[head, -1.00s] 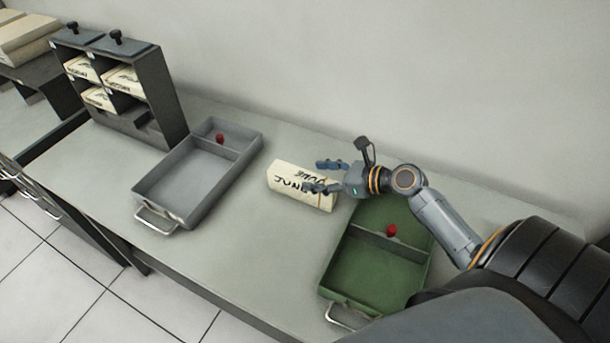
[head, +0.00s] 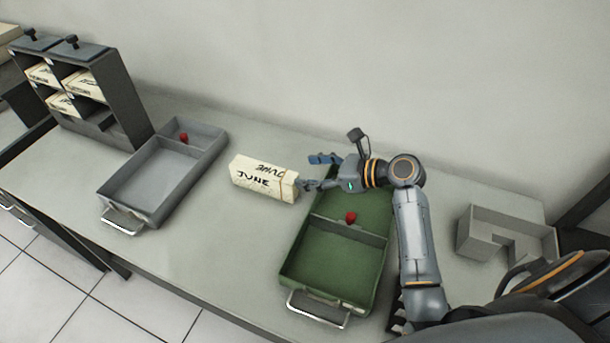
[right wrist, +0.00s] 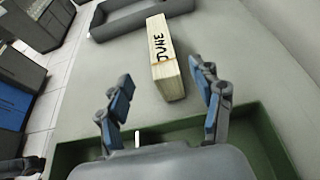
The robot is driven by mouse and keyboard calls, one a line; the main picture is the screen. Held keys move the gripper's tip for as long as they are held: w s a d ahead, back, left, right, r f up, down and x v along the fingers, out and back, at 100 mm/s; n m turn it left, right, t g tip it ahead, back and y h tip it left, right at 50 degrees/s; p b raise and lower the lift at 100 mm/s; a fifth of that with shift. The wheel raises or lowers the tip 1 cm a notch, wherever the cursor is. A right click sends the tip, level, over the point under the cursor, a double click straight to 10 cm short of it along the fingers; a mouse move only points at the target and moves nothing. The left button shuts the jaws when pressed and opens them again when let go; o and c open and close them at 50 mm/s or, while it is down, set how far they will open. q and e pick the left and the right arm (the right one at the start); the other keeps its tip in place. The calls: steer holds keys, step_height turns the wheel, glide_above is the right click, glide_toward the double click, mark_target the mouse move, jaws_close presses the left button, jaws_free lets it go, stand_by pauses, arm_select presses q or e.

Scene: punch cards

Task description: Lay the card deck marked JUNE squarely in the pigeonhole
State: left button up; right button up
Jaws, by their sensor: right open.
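The JUNE deck (head: 264,180), a cream block of cards with black lettering, lies on the counter between a grey tray and a green tray. My right gripper (head: 312,172) is open and empty at the deck's right end, above the green tray's far end. In the right wrist view the deck (right wrist: 166,58) lies ahead of the open, blue-padded fingers (right wrist: 160,78), its near end appearing between them. The dark pigeonhole cabinet (head: 128,95) stands at the left back. Its lower right compartment (head: 103,119) looks empty; the others hold decks. My left gripper is not in view.
The grey tray (head: 117,190), with a red knob (head: 184,138), lies between cabinet and deck. The green tray (head: 335,262), with another red knob (head: 350,217), is under and before my right arm. A grey stepped holder (head: 490,236) sits at right.

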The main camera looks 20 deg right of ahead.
glide_toward(262, 168)
steer(key=p+x, duration=0.1)
steer(key=x, duration=0.2)
steer(key=shift+w+a, duration=0.15)
steer(key=shift+a, duration=0.25)
steer(key=shift+d+f+p+x, duration=0.15)
steer(key=shift+p+x, duration=0.1)
steer(key=shift+x, duration=1.35)
steer(key=shift+d+f+p+x, duration=0.1)
steer(key=shift+p+x, duration=0.15)
steer(key=shift+x, duration=1.35)
jaws_close()
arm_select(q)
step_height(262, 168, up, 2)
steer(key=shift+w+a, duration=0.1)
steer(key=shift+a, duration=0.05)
arm_select(e)
steer(key=shift+r, duration=0.15)
